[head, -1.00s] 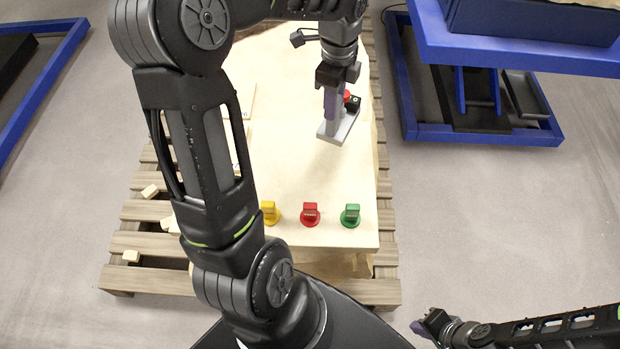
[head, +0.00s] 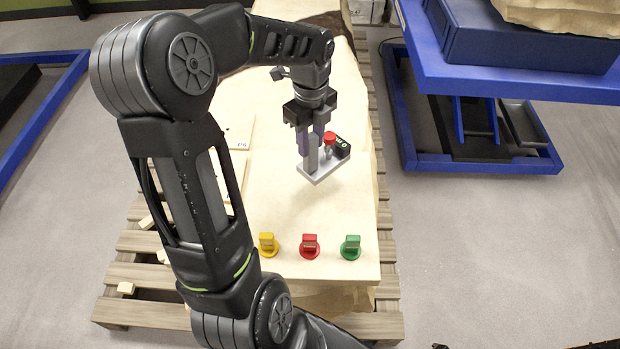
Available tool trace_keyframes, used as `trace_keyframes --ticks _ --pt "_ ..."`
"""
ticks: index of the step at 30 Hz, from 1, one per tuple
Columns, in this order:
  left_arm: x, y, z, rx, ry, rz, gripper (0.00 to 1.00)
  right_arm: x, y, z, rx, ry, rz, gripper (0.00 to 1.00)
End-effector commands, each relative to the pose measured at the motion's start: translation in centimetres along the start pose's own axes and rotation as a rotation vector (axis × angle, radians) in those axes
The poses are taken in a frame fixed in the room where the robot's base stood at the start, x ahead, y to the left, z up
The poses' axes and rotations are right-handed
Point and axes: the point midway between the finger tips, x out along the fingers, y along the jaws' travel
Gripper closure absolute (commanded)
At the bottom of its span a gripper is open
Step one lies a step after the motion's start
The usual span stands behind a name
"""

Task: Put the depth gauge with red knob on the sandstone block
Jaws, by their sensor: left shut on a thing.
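The depth gauge with red knob has a flat grey base (head: 325,172), an upright post, a red knob (head: 330,138) and a dark dial with green marks. My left gripper (head: 311,150) is shut on its upright post and holds it upright. The gauge is over the pale top of a large block (head: 345,215) on a wooden pallet. I cannot tell whether its base touches that top. The block looks like sandstone, with rough edges. A dark sliver at the bottom edge may be my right gripper (head: 440,346); its jaws do not show.
Yellow (head: 267,245), red (head: 310,246) and green (head: 351,248) knobbed pieces stand in a row near the block's front edge. Pale panels lie left of the gauge. A blue lift table (head: 480,62) stands at right with a blue box and a tan rough piece.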

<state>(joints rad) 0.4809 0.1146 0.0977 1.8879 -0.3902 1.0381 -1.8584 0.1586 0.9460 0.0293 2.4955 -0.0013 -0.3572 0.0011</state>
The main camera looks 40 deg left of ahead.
Motion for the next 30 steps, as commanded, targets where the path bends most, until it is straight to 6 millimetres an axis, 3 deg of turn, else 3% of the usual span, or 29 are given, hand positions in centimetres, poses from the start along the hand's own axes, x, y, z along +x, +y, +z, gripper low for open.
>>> trace_keyframes --ticks 7,20,30 --pt "3.6 -0.1 0.0 -0.001 -0.001 -0.003 1.00 -0.1 0.0 0.0 0.000 0.000 0.000 1.00" --pt "4.4 -0.1 0.1 0.000 -0.002 -0.003 1.00 -0.1 0.0 0.0 0.000 0.000 0.000 1.00" --pt "7.8 -0.1 0.0 0.000 -0.002 -0.003 1.00 -0.1 0.0 0.0 0.000 0.000 0.000 1.00"
